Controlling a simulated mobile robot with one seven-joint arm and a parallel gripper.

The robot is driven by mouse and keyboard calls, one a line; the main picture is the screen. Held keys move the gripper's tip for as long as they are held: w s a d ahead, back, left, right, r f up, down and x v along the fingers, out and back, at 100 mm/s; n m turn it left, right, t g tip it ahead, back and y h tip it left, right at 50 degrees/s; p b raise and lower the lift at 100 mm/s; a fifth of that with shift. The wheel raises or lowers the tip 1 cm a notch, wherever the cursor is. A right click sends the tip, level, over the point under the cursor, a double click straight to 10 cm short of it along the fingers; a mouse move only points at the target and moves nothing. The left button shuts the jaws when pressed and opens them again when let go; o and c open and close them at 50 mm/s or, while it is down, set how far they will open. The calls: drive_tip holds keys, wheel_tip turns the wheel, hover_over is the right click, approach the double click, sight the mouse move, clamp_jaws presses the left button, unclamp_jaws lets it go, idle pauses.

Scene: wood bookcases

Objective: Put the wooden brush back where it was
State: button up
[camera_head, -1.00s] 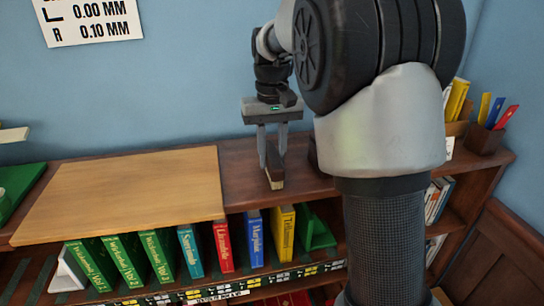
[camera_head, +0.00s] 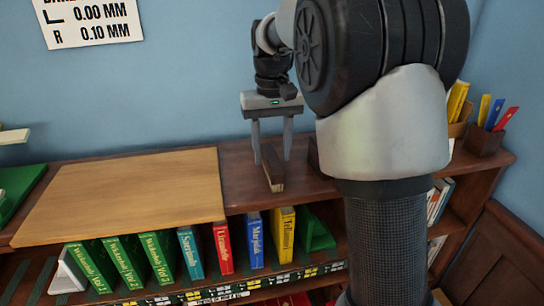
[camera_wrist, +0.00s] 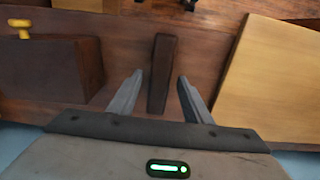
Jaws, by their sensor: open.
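The wooden brush (camera_head: 272,168) is a narrow dark brown block lying on the dark wood top of the bookcase, right of the pale board. In the wrist view the brush (camera_wrist: 162,73) lies between and just beyond the fingertips, with a gap on both sides. My gripper (camera_head: 272,160) is open above the brush, fingers pointing down, and holds nothing. The wrist view also shows my open gripper (camera_wrist: 158,76) with its two grey fingers spread.
The pale wood board (camera_head: 130,190) lies left of the brush. A dark wooden box (camera_wrist: 45,70) with a yellow knob stands on the brush's other side, mostly hidden by my arm in the head view. Several coloured books (camera_head: 225,247) stand on the shelf below.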

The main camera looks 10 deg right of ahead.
sight(272, 157)
wheel_tip(272, 157, up, 10)
drive_tip(key=p, duration=0.1)
drive_tip(key=s+t, duration=0.3)
drive_tip(key=s, duration=1.2)
drive_tip(key=s+f+t, duration=0.2)
drive_tip(key=s+f, duration=0.5)
drive_tip(key=s, duration=0.3)
drive_tip(key=shift+t, duration=0.3)
